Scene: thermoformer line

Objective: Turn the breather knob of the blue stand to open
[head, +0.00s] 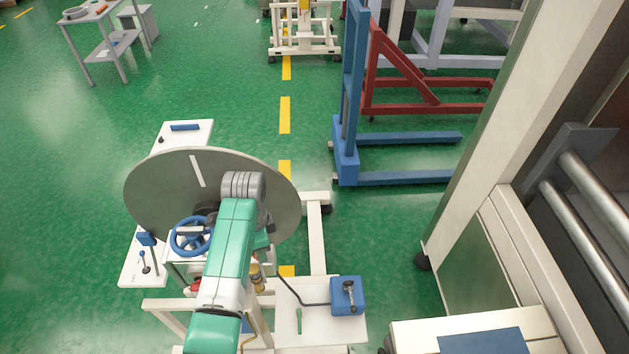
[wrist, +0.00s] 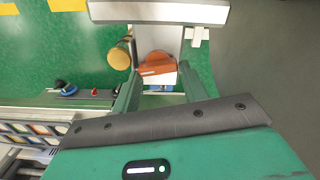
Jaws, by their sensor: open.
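An orange-red knob (wrist: 157,66) with a pale line on its face sits in the upper middle of the wrist view, on a pale mount. My gripper (wrist: 158,84) is open; its two green fingers reach toward the left and right sides of the knob. I cannot tell whether they touch it. In the head view my green arm hides most of the gripper and the knob. A tall blue stand (head: 352,95) is in the upper middle of the head view; the frames do not show whether the knob belongs to it.
A brass cylinder (wrist: 120,56) stands just left of the knob. A pale bar (wrist: 158,11) crosses the top of the wrist view. In the head view, a large grey disc (head: 150,195), a blue handwheel (head: 178,247) and a blue box (head: 340,307) crowd the arm.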

